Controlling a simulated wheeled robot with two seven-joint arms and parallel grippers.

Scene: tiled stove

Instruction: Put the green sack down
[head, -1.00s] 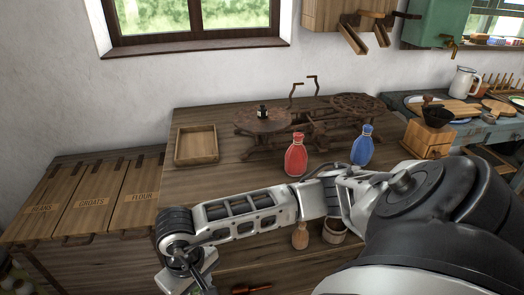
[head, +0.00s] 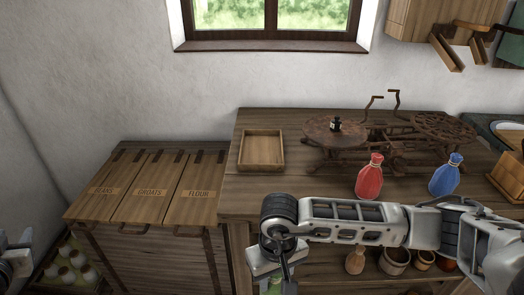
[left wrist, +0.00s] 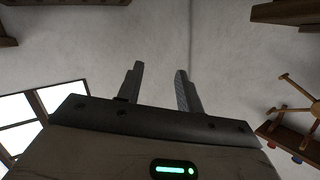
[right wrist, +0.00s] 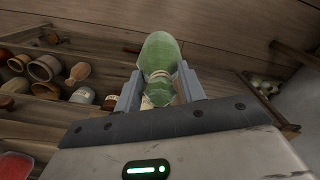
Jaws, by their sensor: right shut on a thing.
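The green sack (right wrist: 160,60) is held between the fingers of my right gripper (right wrist: 162,90), which is shut on its tied neck in the right wrist view. In the head view my right gripper (head: 272,276) hangs in front of the table's left front edge, and only a bit of green shows below it. My left gripper (left wrist: 158,85) is open and empty in the left wrist view, with bare wall beyond its fingers. In the head view only part of my left arm shows at the left edge.
The wooden table (head: 262,190) carries an empty tray (head: 262,152), a rusty balance scale (head: 390,140), a red sack (head: 369,178) and a blue sack (head: 445,177). Lidded bins (head: 150,190) labelled beans, groats and flour stand left. Pots (head: 395,262) fill the shelf below.

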